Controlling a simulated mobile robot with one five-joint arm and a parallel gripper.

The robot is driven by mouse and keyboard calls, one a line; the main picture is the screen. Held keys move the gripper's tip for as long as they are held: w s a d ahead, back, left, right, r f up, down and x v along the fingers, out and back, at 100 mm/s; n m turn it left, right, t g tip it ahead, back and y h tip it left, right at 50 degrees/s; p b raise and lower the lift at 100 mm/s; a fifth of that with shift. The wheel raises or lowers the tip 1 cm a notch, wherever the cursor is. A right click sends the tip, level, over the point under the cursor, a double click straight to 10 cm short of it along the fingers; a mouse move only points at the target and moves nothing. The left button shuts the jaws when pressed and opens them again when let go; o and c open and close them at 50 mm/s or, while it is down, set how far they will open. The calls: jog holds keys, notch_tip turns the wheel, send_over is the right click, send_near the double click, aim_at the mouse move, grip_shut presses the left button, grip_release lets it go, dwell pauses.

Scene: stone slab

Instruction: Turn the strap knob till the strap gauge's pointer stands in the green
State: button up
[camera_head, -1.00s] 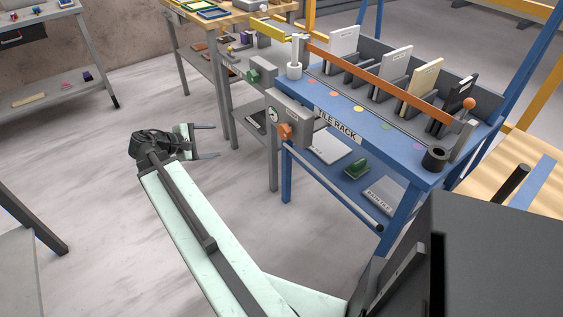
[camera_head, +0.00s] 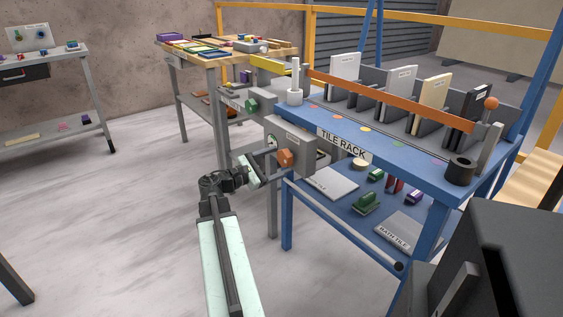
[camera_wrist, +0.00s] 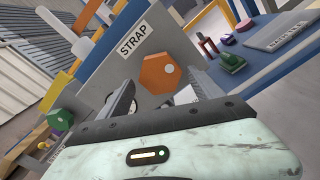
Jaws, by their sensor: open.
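The orange hexagonal strap knob (camera_head: 285,158) sticks out from a grey box (camera_head: 291,137) at the left end of the blue tile rack. It also shows in the wrist view (camera_wrist: 160,74), under the label "STRAP" (camera_wrist: 136,40). My gripper (camera_head: 270,162) is open, its fingers pointing at the knob. In the wrist view one finger stands to each side of the knob (camera_wrist: 153,97), with gaps between; I cannot tell whether the tips reach past its face. A small round dial (camera_head: 272,142) shows on the box in the head view; its pointer and green part are too small to read.
A green knob (camera_head: 251,106) sits on another grey box beyond. A lower shelf (camera_head: 330,204) holds tiles and green blocks.

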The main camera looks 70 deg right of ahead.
jog(key=shift+x, duration=1.3)
jog(key=shift+a, duration=0.1)
jog(key=c, duration=1.4)
jog(key=shift+o, duration=0.2)
